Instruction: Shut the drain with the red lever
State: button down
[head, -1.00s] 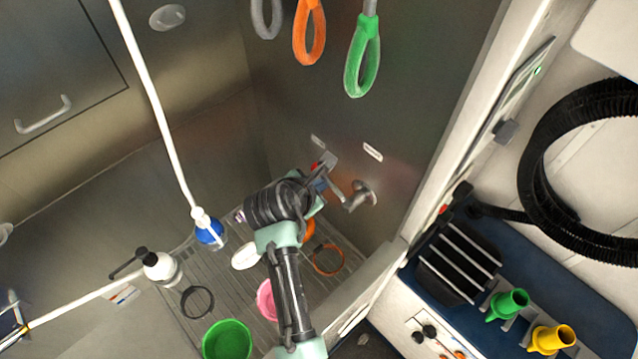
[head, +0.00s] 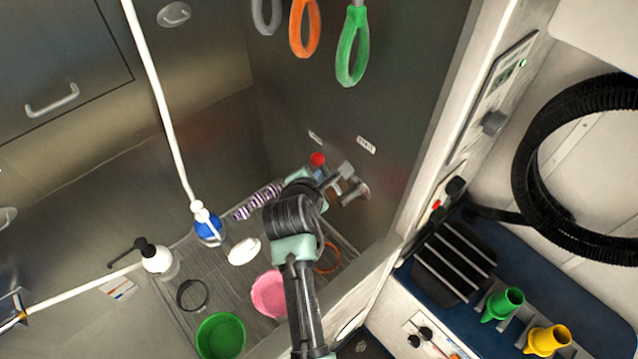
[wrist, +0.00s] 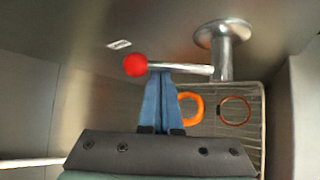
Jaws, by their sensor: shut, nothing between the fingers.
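The red lever's ball knob (head: 318,159) shows on the metal side wall of the tub in the head view. In the wrist view the red knob (wrist: 135,65) is at the left end of a metal rod (wrist: 190,68). The rod lies about level in that picture and joins a round metal mount (wrist: 224,50) on the wall at right. My gripper (wrist: 162,74) is shut and empty. Its blue fingertips are at the rod, just right of the knob; I cannot tell whether they touch it. In the head view my arm partly hides the lever. The drain itself cannot be made out.
The slatted tub floor holds a green bowl (head: 221,336), a pink bowl (head: 269,294), an orange ring (head: 327,258) and a striped item (head: 258,201). A white bottle (head: 157,258) stands at left. Looped handles (head: 352,48) hang above. Small labels (head: 366,145) are on the wall.

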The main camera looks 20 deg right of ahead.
aim_at(335, 185)
jog(key=s+m+t+b, duration=0.1)
jog(key=t, duration=0.1)
jog(key=s+d+r+m+t, duration=0.1)
jog(key=shift+r+t+b, duration=0.2)
jog(key=shift+t+b, duration=0.15)
jog(key=shift+t, duration=0.05)
jog(key=s+m+t+b, duration=0.1)
jog(key=t+b, duration=0.1)
jog(key=b, duration=0.1)
jog(key=s+m+t+b, duration=0.1)
jog(key=b, duration=0.1)
jog(key=shift+s+d+r+m+t, duration=0.3)
jog(key=shift+d+r, duration=0.05)
jog(key=shift+d, duration=0.05)
jog(key=shift+s+d+r+m+t+b, duration=0.25)
jog(key=shift+s+m+t+b, duration=0.25)
jog(key=shift+b, duration=0.55)
jog(key=shift+w+a, duration=0.1)
